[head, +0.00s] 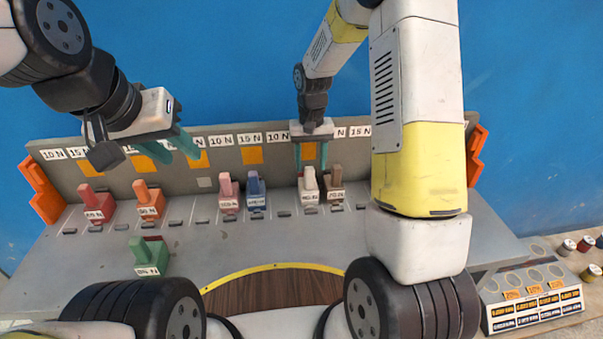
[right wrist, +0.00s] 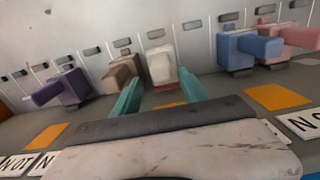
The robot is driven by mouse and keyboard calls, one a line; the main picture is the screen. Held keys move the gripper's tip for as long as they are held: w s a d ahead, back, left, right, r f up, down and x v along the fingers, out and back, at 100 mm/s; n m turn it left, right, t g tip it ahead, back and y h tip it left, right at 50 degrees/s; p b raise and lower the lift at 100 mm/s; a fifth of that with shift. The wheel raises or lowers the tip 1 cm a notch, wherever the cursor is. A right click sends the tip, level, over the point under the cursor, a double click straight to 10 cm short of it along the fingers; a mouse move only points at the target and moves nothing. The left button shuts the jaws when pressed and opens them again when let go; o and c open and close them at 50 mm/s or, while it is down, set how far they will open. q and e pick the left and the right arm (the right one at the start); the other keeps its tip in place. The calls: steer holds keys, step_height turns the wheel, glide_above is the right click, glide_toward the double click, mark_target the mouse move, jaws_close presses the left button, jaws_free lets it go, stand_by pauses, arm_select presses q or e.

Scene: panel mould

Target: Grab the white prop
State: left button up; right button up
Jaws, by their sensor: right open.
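The white prop (head: 309,188) stands upright on the grey panel, between a blue prop and a brown prop. In the right wrist view, the white prop (right wrist: 161,66) shows just beyond and between the fingertips. My right gripper (head: 310,166) is open above and behind the white prop, its two teal fingers apart. In the right wrist view, my right gripper (right wrist: 158,84) has nothing shut between its fingers. My left gripper (head: 175,153) is open and empty over the back left of the panel, away from the white prop.
The brown prop (head: 335,188) stands close beside the white one. The blue prop (head: 256,190) and pink prop (head: 229,192) are further left. A purple prop (right wrist: 68,90) shows beyond the brown one. Red, orange and green props stand at left. My right arm hides the panel's right part.

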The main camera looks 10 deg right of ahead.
mark_target(309, 173)
steer(key=f, duration=0.4)
steer(key=shift+a, duration=0.25)
jaws_close()
stand_by(1.1)
